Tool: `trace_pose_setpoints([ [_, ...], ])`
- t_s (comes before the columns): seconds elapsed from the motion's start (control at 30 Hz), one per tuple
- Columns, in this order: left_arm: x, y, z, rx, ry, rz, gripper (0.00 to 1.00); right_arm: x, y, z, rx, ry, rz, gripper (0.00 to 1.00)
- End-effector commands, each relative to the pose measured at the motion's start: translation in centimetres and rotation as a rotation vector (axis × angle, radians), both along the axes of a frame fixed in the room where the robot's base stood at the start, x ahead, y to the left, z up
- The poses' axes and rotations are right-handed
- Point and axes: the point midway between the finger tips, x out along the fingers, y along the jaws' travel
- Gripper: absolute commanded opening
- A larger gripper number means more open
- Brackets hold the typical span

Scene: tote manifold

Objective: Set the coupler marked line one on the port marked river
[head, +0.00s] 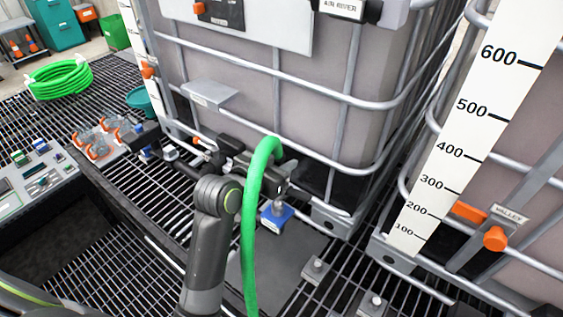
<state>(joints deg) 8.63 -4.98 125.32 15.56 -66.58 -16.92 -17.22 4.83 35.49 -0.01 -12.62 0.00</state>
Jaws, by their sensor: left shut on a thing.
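My left gripper (266,172) is shut on a dark coupler at the end of a green hose (250,230), in front of the middle tote. The fingers and most of the coupler are hidden behind the hose. The hose arcs over the gripper and hangs down past the bottom edge. A blue block (277,216) with a grey stem shows just below the gripper; I cannot tell what it is joined to. No "line one" mark is readable. My right gripper is not in view.
The caged middle tote (300,110) fills the centre. Another tote with a scale (460,140) and a "VALLEY" tag (503,214) stands right. Several clear cups with orange parts (100,140) sit left near a control panel (35,180). A coiled green hose (60,79) lies on the grating.

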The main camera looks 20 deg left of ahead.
Motion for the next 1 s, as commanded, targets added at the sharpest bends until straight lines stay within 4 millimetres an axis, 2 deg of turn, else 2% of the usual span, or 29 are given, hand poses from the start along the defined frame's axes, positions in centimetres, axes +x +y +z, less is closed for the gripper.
trace_pose_setpoints([
  [0.03, 0.0, 0.0, -0.6, 0.0, -0.003, 0.0, 0.0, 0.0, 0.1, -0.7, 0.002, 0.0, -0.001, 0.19],
  [0.17, 0.0, 0.0, -1.4, 0.0, -0.003, 0.001, 0.0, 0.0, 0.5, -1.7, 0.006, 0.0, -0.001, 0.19],
  [0.53, 0.0, 0.0, -3.9, -0.001, -0.002, 0.0, 0.0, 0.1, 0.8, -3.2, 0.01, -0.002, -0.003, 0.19],
  [1.0, 0.0, 0.0, -7.2, -0.002, -0.002, 0.0, 0.0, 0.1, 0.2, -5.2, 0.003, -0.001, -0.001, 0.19],
])
